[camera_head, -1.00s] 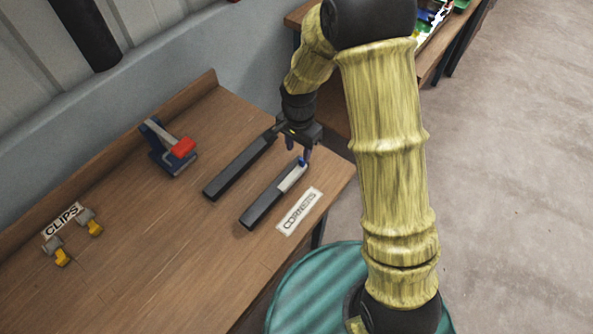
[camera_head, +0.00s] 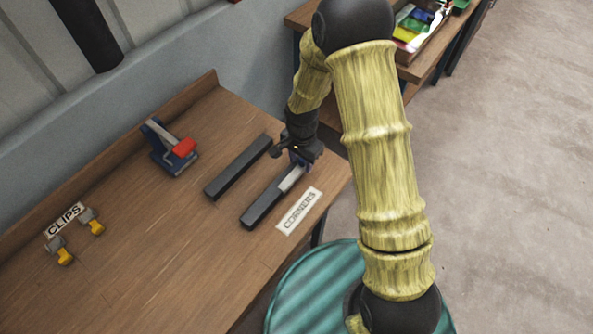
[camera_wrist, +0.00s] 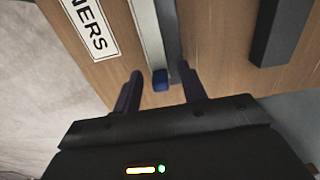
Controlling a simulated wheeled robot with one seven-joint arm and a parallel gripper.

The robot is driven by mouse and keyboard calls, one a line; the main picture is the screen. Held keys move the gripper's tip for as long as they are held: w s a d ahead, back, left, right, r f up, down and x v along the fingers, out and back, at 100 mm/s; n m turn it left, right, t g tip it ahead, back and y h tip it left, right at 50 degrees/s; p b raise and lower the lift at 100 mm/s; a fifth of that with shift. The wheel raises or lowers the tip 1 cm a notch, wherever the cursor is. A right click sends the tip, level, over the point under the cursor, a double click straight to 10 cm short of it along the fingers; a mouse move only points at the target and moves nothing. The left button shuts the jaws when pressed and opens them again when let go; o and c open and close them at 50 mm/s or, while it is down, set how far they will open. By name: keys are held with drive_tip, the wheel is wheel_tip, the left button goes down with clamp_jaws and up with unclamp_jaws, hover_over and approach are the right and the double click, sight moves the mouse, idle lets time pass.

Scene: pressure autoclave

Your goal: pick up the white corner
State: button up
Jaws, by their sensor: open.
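The white corner (camera_head: 292,179) is a long, pale strip lying on the near black bar (camera_head: 262,206), beside the CORNERS label. It also shows in the wrist view (camera_wrist: 147,32), running away from me, with a blue end piece (camera_wrist: 160,80) nearest me. My gripper (camera_head: 297,163) is low over that blue end at the table's right side. In the wrist view my gripper (camera_wrist: 160,69) is open, with one dark blue finger on each side of the blue end and visible gaps between. In the head view my gripper partly hides the blue end.
A second black bar (camera_head: 238,167) lies parallel, to the left. The CORNERS label (camera_head: 299,211) is near the table's right edge. A blue and red stapler-like tool (camera_head: 168,148) and yellow-grey clips (camera_head: 91,222) by the CLIPS label (camera_head: 65,219) are farther left.

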drive_tip(key=shift+c, duration=0.2)
clamp_jaws()
idle(0.3)
wheel_tip(320, 180, up, 10)
drive_tip(key=shift+r+b, duration=0.1)
drive_tip(key=shift+b, duration=0.3)
idle(0.5)
